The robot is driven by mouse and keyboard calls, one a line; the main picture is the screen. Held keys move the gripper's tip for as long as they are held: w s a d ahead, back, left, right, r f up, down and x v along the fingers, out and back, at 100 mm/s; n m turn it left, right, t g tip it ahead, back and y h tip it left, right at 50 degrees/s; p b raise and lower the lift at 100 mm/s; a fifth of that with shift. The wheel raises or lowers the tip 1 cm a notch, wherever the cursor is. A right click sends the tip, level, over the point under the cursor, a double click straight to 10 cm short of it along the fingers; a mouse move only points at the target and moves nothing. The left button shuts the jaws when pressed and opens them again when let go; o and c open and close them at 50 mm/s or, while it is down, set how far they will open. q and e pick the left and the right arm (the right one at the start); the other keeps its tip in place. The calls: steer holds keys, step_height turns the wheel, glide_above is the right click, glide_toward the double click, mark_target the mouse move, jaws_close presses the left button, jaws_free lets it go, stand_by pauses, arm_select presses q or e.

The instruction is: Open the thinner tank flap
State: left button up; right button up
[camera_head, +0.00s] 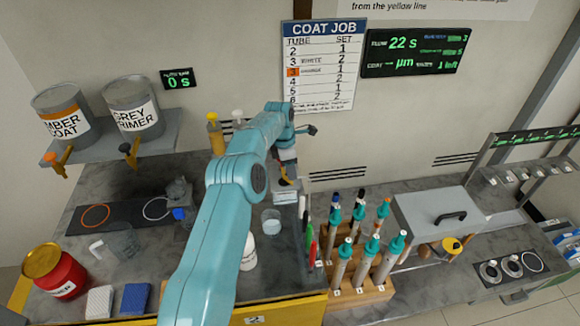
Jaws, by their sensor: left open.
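My left arm rises from the bottom of the view and bends over at the back. My left gripper (287,181) hangs near the back wall, above a small clear-sided container (286,196), and looks empty. Its fingertips are small and partly hidden by the arm. No part is clearly marked as the thinner tank flap. A red can (66,284) with a yellow lid (41,260) stands at the lower left; its label is only partly legible. A grey box (420,222) with a flat lid and a dark handle (451,217) stands on the right, its lid down. My right gripper is not in view.
A wooden rack (372,294) holds several teal-topped tubes right of my arm. A beaker (271,222) and a white bottle (249,252) stand beside the arm.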

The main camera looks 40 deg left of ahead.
mark_target(285, 175)
arm_select(q)
steer(key=r, duration=0.3)
steer(key=r+b, duration=0.1)
steer(key=r, duration=0.1)
steer(key=shift+s+a, duration=0.25)
step_height(285, 175, up, 7)
steer(key=p, duration=0.1)
steer(key=shift+s+a+p, duration=0.25)
steer(key=shift+s+p, duration=0.1)
steer(key=shift+s, duration=0.1)
steer(key=shift+f, duration=0.15)
